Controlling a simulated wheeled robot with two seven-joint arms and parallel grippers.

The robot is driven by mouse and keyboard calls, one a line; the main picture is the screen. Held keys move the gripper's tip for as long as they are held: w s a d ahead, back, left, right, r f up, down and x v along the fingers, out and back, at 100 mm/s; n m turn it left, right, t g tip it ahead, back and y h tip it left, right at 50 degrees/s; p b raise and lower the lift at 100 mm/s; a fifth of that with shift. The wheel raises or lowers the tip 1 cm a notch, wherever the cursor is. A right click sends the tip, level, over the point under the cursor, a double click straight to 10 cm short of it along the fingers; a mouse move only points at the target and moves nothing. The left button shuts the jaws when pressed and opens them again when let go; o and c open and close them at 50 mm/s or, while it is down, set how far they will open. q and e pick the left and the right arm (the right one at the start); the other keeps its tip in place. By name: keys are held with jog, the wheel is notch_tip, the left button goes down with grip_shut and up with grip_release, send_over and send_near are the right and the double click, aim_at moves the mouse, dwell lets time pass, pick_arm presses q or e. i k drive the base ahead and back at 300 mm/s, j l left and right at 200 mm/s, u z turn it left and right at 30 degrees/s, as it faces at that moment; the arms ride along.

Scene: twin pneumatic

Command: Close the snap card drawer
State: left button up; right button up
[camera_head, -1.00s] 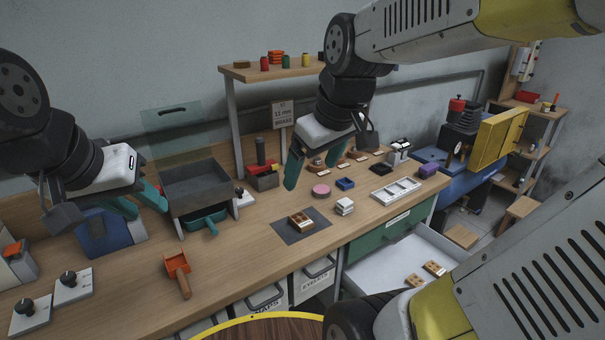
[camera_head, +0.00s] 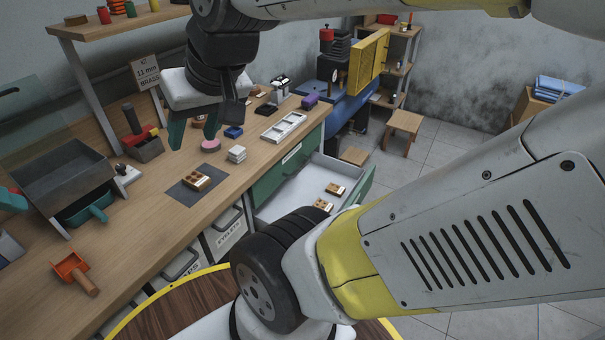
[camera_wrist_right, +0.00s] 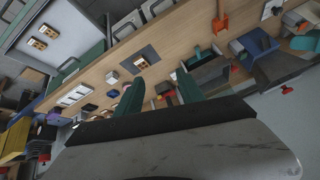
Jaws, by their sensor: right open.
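The snap card drawer (camera_head: 300,182) is pulled out from the bench's right part. Its green front (camera_head: 367,184) stands away from the bench. Two tan cards (camera_head: 336,189) with dark spots lie on its pale floor. The drawer also shows at the upper left of the right wrist view (camera_wrist_right: 70,22). My right gripper (camera_head: 193,142) is open and empty above the bench top, left of the drawer and apart from it. My left gripper (camera_head: 12,198) shows only as a teal piece at the left edge; its jaw state is hidden.
A dark mat (camera_head: 182,195) with a brown block, a white stack (camera_head: 236,154), a pink disc (camera_head: 211,145) and a white tray (camera_head: 284,127) lie on the bench. My arm crosses the lower right, in front of the drawer. A stool (camera_head: 404,124) stands on the floor beyond.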

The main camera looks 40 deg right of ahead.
aim_at(311, 183)
jog(key=z, duration=2)
